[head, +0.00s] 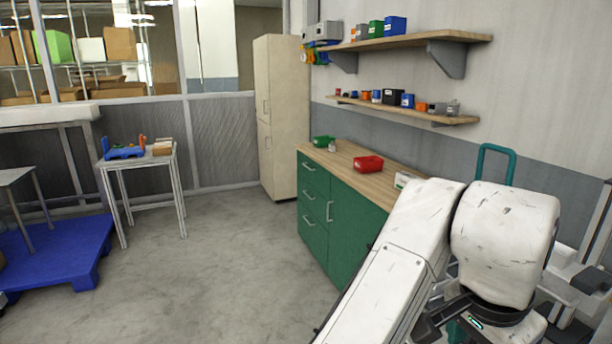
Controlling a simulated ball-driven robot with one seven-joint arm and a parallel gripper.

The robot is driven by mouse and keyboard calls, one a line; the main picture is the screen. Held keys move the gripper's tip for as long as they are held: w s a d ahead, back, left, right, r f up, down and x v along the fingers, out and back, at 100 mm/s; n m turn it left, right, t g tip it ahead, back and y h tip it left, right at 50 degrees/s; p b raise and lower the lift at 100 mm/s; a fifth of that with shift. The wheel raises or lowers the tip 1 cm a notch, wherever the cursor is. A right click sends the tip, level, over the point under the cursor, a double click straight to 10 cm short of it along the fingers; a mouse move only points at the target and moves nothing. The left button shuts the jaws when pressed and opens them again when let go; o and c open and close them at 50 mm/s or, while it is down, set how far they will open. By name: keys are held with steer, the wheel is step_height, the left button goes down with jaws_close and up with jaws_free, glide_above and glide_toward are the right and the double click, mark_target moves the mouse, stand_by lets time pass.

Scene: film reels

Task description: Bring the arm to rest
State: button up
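My white, scuffed arm fills the lower right of the head view, folded in front of the green cabinet's near end. One link slopes down to the left and leaves the frame at the bottom. My gripper is not visible, so I cannot tell its state or whether it holds anything. No film reels can be made out.
A green cabinet (314,218) with a wooden top carries a red bin (368,164) and a green bin (323,141). Two wall shelves hang above. A small table (140,160), a blue pallet (70,250) and a tall beige locker (277,115) stand around clear floor (215,265).

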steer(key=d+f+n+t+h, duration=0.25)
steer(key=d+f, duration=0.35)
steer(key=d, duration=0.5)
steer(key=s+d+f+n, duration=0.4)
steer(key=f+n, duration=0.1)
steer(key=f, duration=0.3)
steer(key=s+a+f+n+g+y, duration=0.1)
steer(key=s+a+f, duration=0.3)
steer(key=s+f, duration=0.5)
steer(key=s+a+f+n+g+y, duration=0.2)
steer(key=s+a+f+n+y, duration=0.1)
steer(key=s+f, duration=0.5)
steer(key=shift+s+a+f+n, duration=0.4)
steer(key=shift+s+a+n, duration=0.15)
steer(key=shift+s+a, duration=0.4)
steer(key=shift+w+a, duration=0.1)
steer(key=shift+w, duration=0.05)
